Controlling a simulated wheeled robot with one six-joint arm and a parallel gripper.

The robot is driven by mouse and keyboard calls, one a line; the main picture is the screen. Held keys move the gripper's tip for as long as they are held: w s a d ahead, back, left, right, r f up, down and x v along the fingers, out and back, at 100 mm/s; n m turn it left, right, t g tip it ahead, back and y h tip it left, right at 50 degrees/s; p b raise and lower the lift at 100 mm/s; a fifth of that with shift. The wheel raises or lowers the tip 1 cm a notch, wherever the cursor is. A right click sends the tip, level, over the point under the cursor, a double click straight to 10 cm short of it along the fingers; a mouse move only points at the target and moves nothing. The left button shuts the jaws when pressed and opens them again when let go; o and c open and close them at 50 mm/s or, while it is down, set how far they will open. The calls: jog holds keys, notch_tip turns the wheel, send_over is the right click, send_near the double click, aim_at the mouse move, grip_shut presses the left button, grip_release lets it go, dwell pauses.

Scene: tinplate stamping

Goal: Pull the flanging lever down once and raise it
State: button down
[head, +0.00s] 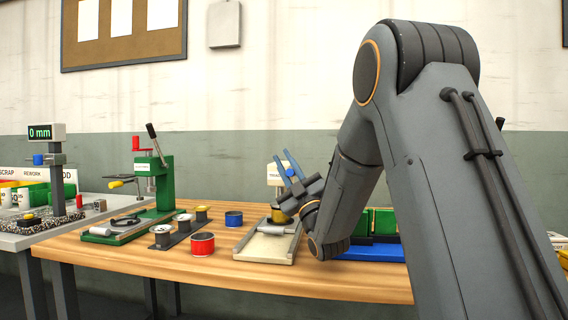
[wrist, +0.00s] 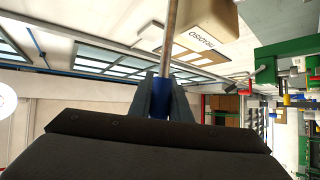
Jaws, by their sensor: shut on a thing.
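My gripper shows in the wrist view (wrist: 162,95), its two dark fingers closed around a blue grip (wrist: 160,104). A thin brownish metal rod (wrist: 172,35) runs from this grip to the top edge of the wrist view. I take the rod and grip as the flanging lever; its far end is out of that view. In the head view my gripper (head: 288,167) is tilted above the table, right of centre, with its blue-grey fingers pointing up and left. The lever is hard to make out there, and its base is partly hidden by my arm.
A green press (head: 163,182) with a black-handled lever (head: 156,144) stands left on the wooden table (head: 170,262). A gauge reading 0 mm (head: 40,132) stands far left.

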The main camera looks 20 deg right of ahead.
aim_at(294, 175)
jog(key=c, duration=1.6)
grip_release()
jog(key=shift+d+h, duration=0.2)
jog(key=shift+h, duration=0.1)
jog(key=shift+c, duration=0.2)
jog(key=shift+a, duration=0.15)
jog(key=v, duration=0.3)
jog(key=shift+s+f, duration=0.1)
jog(key=shift+s, duration=0.25)
jog(key=s+d, duration=0.3)
jog(key=s, duration=0.8)
jog(key=shift+d, duration=0.25)
jog(key=shift+w, duration=0.1)
